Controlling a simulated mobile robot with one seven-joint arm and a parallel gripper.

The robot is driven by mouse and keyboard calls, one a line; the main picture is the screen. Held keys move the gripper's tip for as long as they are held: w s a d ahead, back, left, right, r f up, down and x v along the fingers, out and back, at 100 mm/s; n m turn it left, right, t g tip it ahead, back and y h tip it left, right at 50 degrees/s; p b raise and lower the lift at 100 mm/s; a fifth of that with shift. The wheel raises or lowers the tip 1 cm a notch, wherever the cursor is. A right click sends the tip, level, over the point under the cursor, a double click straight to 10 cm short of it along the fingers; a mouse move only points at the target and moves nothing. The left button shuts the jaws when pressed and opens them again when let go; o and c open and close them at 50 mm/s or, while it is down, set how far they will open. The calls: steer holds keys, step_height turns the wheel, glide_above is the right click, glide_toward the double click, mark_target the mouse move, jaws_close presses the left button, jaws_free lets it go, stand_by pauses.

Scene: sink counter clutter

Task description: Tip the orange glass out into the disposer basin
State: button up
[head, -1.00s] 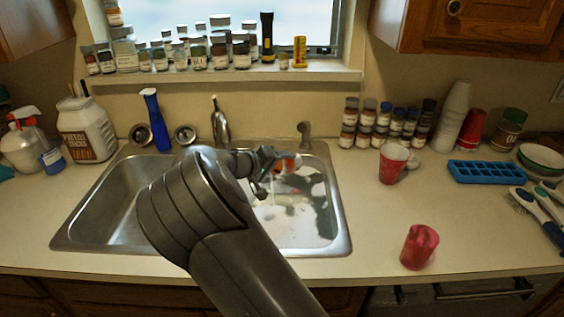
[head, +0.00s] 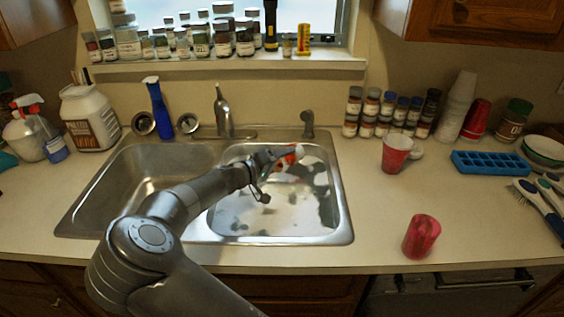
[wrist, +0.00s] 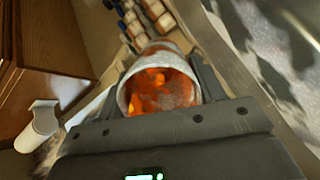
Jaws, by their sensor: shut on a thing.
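The orange glass (head: 290,154) is above the back part of the right sink basin (head: 232,222) in the head view. My gripper (head: 268,160) is shut on it. In the wrist view the orange glass (wrist: 160,88) lies between the two fingers of my gripper (wrist: 158,95). Its pale rim and open mouth face the camera, and orange shows inside. It looks tilted in the head view. I cannot tell whether anything remains in it. The right basin's floor is blotched with pale and dark patches.
The left basin (head: 100,205) lies beside it, with the faucet (head: 221,112) behind. Red cups stand on the right counter, one at the back (head: 395,153) and one at the front (head: 421,237). A blue tray (head: 490,163) lies farther right. Jars crowd the back wall.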

steer(key=shift+r, duration=0.25)
steer(key=shift+w+d+r+g+y, duration=0.1)
steer(key=shift+w+r+g+y, duration=0.1)
steer(key=shift+r+g+y, duration=0.3)
steer(key=y, duration=0.1)
steer(key=r+g+y, duration=0.1)
steer(key=g, duration=0.1)
steer(key=shift+w+d+r+y, duration=0.2)
steer(key=shift+w+d+y, duration=0.1)
steer(key=shift+y, duration=0.1)
steer(key=g+y, duration=0.2)
steer(key=shift+r+g+y, duration=0.3)
steer(key=shift+r, duration=0.1)
steer(key=g+y, duration=0.3)
steer(key=shift+f+n, duration=0.15)
steer(key=shift+n, duration=0.25)
steer(key=shift+s+a+f+g+y, duration=0.25)
steer(key=shift+f+g+y, duration=0.1)
steer(key=shift+g+y, duration=0.45)
steer(key=shift+s+a+f+g+y, duration=0.2)
steer(key=shift+f+g+y, duration=0.1)
steer(key=shift+g+y, duration=0.5)
